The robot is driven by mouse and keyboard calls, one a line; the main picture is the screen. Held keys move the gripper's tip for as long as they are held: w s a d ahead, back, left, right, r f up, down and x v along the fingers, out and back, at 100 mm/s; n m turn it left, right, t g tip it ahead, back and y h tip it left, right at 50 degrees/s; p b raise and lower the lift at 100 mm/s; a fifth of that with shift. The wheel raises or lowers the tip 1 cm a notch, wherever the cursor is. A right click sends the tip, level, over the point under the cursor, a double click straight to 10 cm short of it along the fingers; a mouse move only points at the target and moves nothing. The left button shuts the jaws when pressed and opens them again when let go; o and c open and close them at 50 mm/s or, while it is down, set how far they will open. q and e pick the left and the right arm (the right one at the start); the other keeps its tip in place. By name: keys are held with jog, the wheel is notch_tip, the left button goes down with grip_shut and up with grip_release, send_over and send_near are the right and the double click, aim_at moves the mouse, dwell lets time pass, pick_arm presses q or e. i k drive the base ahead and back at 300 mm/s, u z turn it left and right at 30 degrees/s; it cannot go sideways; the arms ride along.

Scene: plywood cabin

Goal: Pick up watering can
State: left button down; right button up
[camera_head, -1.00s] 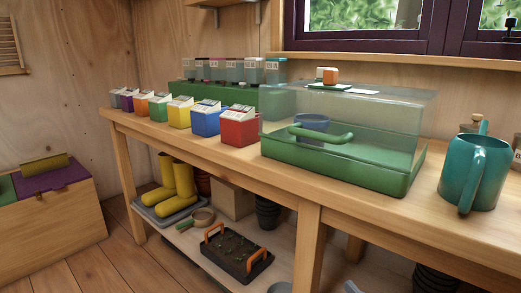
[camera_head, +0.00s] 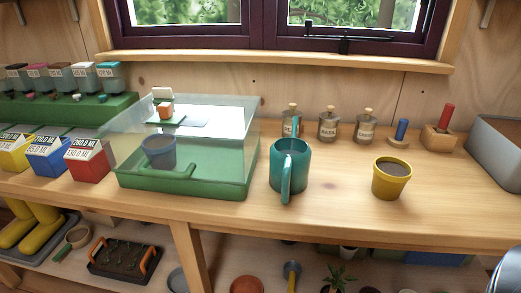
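The teal watering can (camera_head: 291,165) stands upright on the wooden workbench, near the middle of the head view. Its handle faces toward me, and a thin part rises above its far rim. It is to the right of the clear box with the green base and to the left of the yellow pot. Neither gripper is clearly in view; only a dark rounded piece, which may be part of my own body, shows at the bottom right corner.
The clear box (camera_head: 190,192) with a green base holds a blue pot (camera_head: 159,152). A yellow pot (camera_head: 391,178) of soil stands right of the can. Corked bottles (camera_head: 328,126) stand behind. A grey bin (camera_head: 497,150) is at the right. Bare bench lies in front of the can.

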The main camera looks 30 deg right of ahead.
aim_at(291, 157)
jog(key=z, duration=1.95)
